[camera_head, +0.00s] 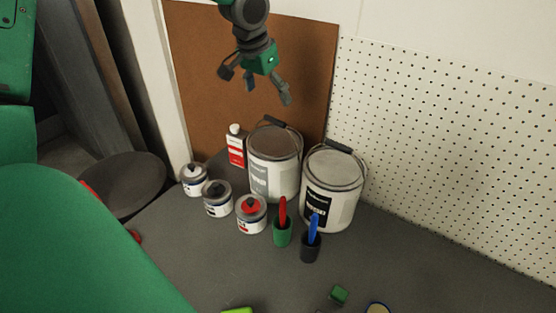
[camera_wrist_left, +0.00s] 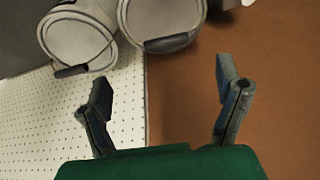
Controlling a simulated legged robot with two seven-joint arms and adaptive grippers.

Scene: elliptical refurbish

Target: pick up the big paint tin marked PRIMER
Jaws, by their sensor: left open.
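Two big lidded paint tins stand side by side on the grey worktop: one with a grey label (camera_head: 274,176) and, to its right, one with a black label (camera_head: 331,208). The label words are too small to read, so I cannot tell which is marked PRIMER. In the left wrist view, the lids of the black-label tin (camera_wrist_left: 76,35) and grey-label tin (camera_wrist_left: 161,18) show at the top. My left gripper (camera_head: 257,88) is open and empty, above and behind the tins, in front of the brown board. Its spread fingers (camera_wrist_left: 165,80) also show in the wrist view, apart from both tins.
Small tins (camera_head: 194,180) (camera_head: 217,199) (camera_head: 251,214) and a red-and-white bottle (camera_head: 236,148) crowd the left side. Green (camera_head: 283,234) and dark (camera_head: 310,248) cups stand in front. A brown board (camera_head: 215,75) and pegboard (camera_head: 450,150) close the back.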

